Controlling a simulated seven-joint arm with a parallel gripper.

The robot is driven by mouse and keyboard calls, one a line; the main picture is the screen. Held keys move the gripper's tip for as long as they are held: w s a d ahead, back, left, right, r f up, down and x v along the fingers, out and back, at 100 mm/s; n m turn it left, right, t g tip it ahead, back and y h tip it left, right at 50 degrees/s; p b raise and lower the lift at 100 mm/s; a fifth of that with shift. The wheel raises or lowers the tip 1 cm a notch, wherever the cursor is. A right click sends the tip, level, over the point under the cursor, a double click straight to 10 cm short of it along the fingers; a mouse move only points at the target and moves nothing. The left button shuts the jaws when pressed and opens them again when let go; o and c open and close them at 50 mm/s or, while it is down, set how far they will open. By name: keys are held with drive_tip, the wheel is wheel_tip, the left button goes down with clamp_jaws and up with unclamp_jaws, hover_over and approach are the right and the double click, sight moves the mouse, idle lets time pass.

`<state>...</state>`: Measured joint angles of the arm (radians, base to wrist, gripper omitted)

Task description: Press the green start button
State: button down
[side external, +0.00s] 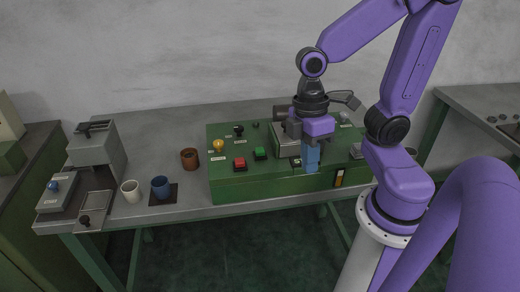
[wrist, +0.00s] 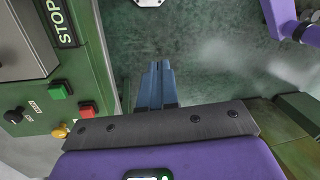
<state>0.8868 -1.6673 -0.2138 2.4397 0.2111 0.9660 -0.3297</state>
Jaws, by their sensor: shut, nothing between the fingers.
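The green start button (side external: 259,153) is a square button on top of the green control box (side external: 285,182), right of and behind the red button (side external: 239,163). It also shows in the wrist view (wrist: 60,89), left of the fingers. My gripper (side external: 311,170) has blue fingers pointing down, shut and empty. In the side view it is to the right of the green button, overlapping the box's front edge. In the wrist view my gripper (wrist: 158,64) appears over the dark floor, past the box's edge. It is apart from the button.
A yellow knob (side external: 218,145) and a black knob (side external: 238,130) stand near the buttons. A raised grey unit (side external: 285,140) stands on the box close to my gripper. A brown pot (side external: 190,158), a white cup (side external: 131,191) and a blue cup (side external: 161,187) stand left of the box.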

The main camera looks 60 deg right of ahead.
drive_tip(key=w+d+r+m+y, duration=0.1)
drive_tip(key=w+d+m+y, duration=0.1)
drive_tip(key=w+y, duration=0.5)
wheel_tip(320, 180, up, 2)
drive_tip(key=m+t+y, duration=0.1)
drive_tip(key=m+t, duration=0.1)
drive_tip(key=t, duration=0.1)
hover_over(262, 148)
drive_tip(key=shift+d+r, duration=0.1)
drive_tip(key=shift+r, duration=0.1)
drive_tip(key=shift+f, duration=4.45)
drive_tip(key=shift+f, duration=0.1)
drive_tip(key=shift+f, duration=0.3)
